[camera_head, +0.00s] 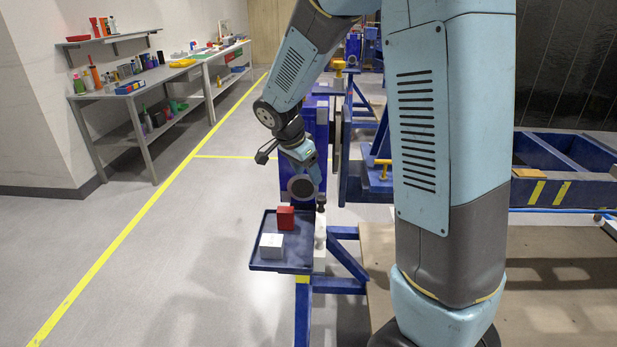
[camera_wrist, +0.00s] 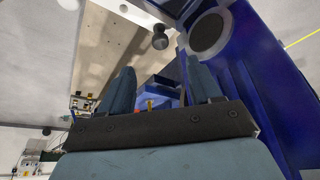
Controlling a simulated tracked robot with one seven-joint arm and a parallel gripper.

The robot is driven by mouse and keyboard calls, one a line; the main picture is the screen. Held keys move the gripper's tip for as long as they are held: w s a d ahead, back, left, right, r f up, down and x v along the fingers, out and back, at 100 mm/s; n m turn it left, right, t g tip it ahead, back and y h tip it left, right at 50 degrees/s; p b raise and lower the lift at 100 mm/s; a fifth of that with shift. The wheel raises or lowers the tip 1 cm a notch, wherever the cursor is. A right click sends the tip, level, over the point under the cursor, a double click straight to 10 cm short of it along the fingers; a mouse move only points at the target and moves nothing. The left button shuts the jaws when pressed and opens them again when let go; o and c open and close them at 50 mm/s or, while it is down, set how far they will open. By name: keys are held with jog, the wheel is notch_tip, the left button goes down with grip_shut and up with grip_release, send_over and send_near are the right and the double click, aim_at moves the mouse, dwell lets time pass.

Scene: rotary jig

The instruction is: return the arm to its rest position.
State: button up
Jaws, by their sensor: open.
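My gripper (camera_wrist: 160,84) is open in the wrist view, with its two blue-grey fingers apart and nothing held between them. In the head view my arm reaches forward and bends down, with its wrist end beside the blue upright of the jig (camera_head: 318,125), above and behind the tray. The fingertips are hard to make out there. In the wrist view the jig's blue body (camera_wrist: 262,95) with a dark round disc fills the right side, close to the fingers. Whether they touch cannot be told.
A dark tray (camera_head: 262,266) holds a red block (camera_head: 286,217) and a white block (camera_head: 271,245). A black-knobbed post (camera_head: 321,204) stands right of it. Blue frames (camera_head: 560,160) lie at right. A workbench (camera_head: 150,80) stands at left; the floor before it is clear.

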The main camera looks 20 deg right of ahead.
dwell(0.3)
jog(key=s+d+r+n+t+y, duration=0.1)
jog(key=s+r+n, duration=0.5)
jog(key=s, duration=0.7)
jog(key=s+d+r+n+t+y, duration=0.2)
jog(key=s+r+n, duration=0.4)
jog(key=s+r, duration=0.3)
jog(key=s+d+y, duration=0.1)
jog(key=s+d, duration=0.1)
jog(key=s, duration=0.1)
jog(key=shift+s+r+n+t, duration=0.3)
jog(key=shift+s+r+n, duration=0.05)
jog(key=shift+n, duration=0.05)
